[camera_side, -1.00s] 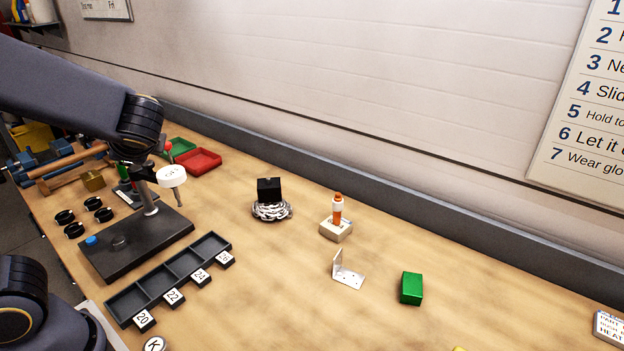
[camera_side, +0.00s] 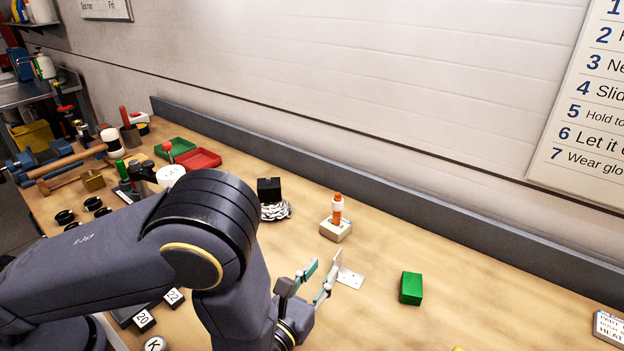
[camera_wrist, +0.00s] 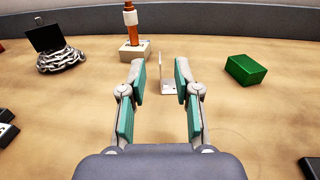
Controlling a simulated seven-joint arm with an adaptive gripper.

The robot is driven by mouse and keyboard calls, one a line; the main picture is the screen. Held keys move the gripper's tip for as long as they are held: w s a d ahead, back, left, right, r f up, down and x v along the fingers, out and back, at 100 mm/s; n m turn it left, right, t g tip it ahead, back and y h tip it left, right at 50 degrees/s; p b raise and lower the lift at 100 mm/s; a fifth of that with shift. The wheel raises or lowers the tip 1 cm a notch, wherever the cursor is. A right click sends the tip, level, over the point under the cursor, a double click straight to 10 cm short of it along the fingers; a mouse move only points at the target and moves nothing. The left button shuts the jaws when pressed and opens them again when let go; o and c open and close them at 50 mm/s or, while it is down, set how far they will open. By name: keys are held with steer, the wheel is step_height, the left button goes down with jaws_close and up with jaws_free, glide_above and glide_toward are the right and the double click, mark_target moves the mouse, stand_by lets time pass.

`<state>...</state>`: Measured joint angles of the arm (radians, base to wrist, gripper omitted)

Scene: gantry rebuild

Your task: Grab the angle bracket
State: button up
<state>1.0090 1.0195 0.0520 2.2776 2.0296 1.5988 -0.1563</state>
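The angle bracket (camera_side: 350,278) is a small silvery-white L-shaped plate with holes, one leg flat on the table and one standing up. In the wrist view the bracket (camera_wrist: 165,88) shows ahead of my gripper (camera_wrist: 158,78), between the two fingertips in the picture, with its right part hidden behind the right finger. My gripper (camera_side: 322,272) is open with nothing between its fingers. In the side view the right finger overlaps the bracket's upright leg; I cannot tell whether they touch.
A green block (camera_side: 411,288) stands to the right of the bracket. Behind it is a pale base with an orange-and-white peg (camera_side: 337,228).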

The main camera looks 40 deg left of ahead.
mark_target(337, 255)
step_height(337, 255, down, 2)
steer(key=shift+f, duration=0.2)
steer(key=shift+w+a+f, duration=0.1)
steer(key=shift+w, duration=0.4)
steer(key=shift+w+a+f, duration=0.1)
steer(key=shift+w, duration=0.4)
steer(key=shift+w+a, duration=0.2)
steer(key=shift+w, duration=1.2)
steer(key=shift+w+a, duration=0.15)
steer(key=shift+w, duration=1.2)
steer(key=shift+c, duration=0.2)
jaws_close()
